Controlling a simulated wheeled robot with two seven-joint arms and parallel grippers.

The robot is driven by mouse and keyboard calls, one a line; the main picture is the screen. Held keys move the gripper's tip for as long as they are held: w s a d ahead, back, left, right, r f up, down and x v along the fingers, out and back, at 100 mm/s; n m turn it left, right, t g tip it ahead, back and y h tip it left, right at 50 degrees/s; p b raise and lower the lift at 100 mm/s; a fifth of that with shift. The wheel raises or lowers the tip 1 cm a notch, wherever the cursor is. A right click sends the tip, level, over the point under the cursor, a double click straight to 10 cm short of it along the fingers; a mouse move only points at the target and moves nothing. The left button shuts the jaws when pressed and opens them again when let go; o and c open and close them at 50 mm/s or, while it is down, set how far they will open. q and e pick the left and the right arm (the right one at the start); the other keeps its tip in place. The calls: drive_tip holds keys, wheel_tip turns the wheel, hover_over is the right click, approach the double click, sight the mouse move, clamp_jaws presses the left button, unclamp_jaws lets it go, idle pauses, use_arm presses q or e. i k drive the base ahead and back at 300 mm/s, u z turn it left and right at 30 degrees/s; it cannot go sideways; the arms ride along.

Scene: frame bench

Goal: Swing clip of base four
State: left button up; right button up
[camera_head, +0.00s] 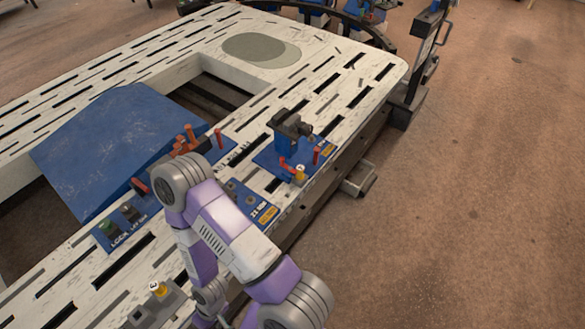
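A blue base (263,158) sits on the slotted bench near its right edge. It carries a blue block with a dark clip-like top (292,124), red pins (316,155) and a yellow post with a white cap (299,173). A grey fixture (146,312) with another white-capped yellow post (156,288) stands at the lower left. The cap markings are too small to read surely, so I cannot tell which is base four. One purple and white arm of mine crosses the lower middle. Neither gripper can be made out.
The pale bench (215,40) has slots and a large opening. A tilted blue panel (105,150) lies over the opening. Orange-red parts (188,142) stand beside the panel. A blue plate with knobs (125,220) is at left. Open floor (480,200) lies to the right.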

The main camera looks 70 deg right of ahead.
sight(290, 169)
drive_tip(key=k, duration=1.05)
drive_tip(key=z, duration=1.1)
drive_tip(key=i, duration=1.05)
drive_tip(key=z, duration=1.9)
drive_tip(key=k, duration=1.3)
drive_tip(key=z, duration=1.1)
drive_tip(key=i, duration=1.1)
drive_tip(key=u, duration=0.6)
drive_tip(key=i, duration=1.6)
drive_tip(key=u, duration=1.9)
drive_tip(key=i, duration=0.75)
drive_tip(key=u, duration=0.55)
